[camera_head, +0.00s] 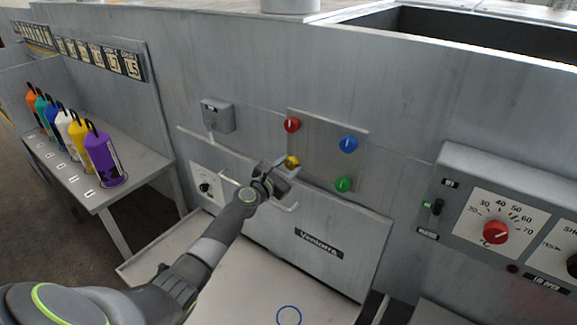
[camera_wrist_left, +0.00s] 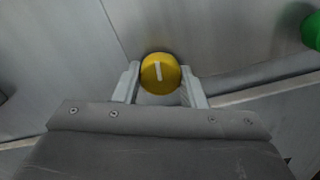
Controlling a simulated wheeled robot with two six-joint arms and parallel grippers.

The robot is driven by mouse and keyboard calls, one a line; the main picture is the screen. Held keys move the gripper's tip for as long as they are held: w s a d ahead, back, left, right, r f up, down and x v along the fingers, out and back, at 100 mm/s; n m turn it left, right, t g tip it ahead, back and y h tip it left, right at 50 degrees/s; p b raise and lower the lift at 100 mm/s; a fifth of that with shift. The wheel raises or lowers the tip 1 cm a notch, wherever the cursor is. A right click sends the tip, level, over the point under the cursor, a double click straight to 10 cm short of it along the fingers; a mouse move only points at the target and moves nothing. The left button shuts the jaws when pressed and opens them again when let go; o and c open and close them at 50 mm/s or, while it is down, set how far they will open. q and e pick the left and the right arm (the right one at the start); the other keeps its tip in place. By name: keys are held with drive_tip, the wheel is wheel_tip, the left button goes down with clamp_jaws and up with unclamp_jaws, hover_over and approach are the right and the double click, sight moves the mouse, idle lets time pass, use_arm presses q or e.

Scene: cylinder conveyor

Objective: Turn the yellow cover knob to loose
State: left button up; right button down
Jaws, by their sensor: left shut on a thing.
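The yellow cover knob (camera_head: 291,162) is on the grey square plate (camera_head: 325,150) at its lower left, partly hidden by my gripper in the head view. In the left wrist view the yellow knob (camera_wrist_left: 160,73) shows its round face with a white mark, nearly upright and tilted slightly. My left gripper (camera_head: 284,170) is at the knob, with one finger on each side. It is shut on the knob; the left wrist view also shows the gripper's fingers (camera_wrist_left: 160,88). My right gripper is not in view.
Red (camera_head: 292,125), blue (camera_head: 348,144) and green (camera_head: 343,184) knobs share the plate, close to my gripper. A cover with a handle (camera_head: 290,207) lies below. Coloured cylinders stand on a left shelf (camera_head: 135,168). A dial panel (camera_head: 470,180) is at right.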

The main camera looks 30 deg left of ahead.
use_arm(q)
drive_tip(key=shift+f, duration=0.15)
drive_tip(key=o, duration=1)
drive_tip(key=shift+s, duration=0.1)
drive_tip(key=shift+s, duration=0.25)
drive_tip(key=s+a+p, duration=0.2)
drive_tip(key=s, duration=1.4)
drive_tip(key=shift+s+a, duration=0.2)
drive_tip(key=shift+s, duration=0.1)
